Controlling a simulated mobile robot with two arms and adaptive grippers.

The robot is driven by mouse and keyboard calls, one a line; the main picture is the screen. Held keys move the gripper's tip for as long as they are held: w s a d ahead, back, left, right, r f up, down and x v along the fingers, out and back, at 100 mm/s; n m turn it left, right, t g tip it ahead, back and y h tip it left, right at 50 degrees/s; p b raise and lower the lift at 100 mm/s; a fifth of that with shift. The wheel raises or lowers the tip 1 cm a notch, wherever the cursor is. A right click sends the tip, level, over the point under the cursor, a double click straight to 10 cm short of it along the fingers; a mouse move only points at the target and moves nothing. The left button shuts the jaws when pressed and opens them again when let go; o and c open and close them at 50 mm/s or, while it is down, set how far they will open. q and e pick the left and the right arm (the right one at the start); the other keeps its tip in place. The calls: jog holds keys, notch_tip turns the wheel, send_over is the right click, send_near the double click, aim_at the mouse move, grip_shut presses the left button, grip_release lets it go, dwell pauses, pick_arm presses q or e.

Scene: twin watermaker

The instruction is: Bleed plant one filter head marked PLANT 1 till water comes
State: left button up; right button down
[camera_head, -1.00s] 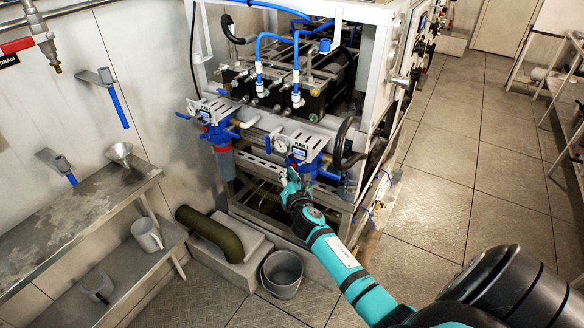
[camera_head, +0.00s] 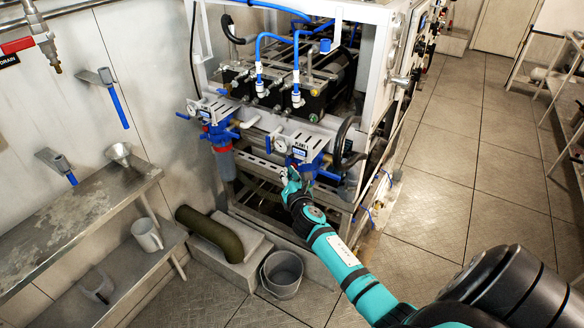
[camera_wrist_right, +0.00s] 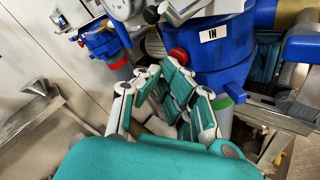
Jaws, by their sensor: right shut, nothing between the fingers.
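The blue filter head (camera_head: 309,158) marked PLANT 1 sits on the front of the white frame, with a white gauge (camera_head: 281,146) at its left. In the right wrist view the same blue head (camera_wrist_right: 225,60) carries an IN label and a red knob (camera_wrist_right: 178,55). My right gripper (camera_head: 291,178) is just below and in front of this head, shut and empty. In the wrist view its fingertips (camera_wrist_right: 165,72) are close below the red knob; I cannot tell whether they touch it. No water shows at the knob. My left gripper is not in view.
A second blue filter head (camera_head: 216,132) hangs to the left on the same frame. A grey bucket (camera_head: 282,274) stands on the floor below, beside a dark green pipe elbow (camera_head: 208,232). A metal shelf (camera_head: 75,215) lines the left wall. The floor at right is open.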

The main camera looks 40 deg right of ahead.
dwell(0.5)
jog(key=shift+s+a, duration=0.4)
jog(key=shift+a, duration=0.4)
jog(key=a, duration=0.1)
jog(key=s+a, duration=0.1)
jog(key=a, duration=0.1)
jog(key=s+a, duration=0.1)
jog(key=shift+a, duration=0.35)
jog(key=shift+w, duration=0.1)
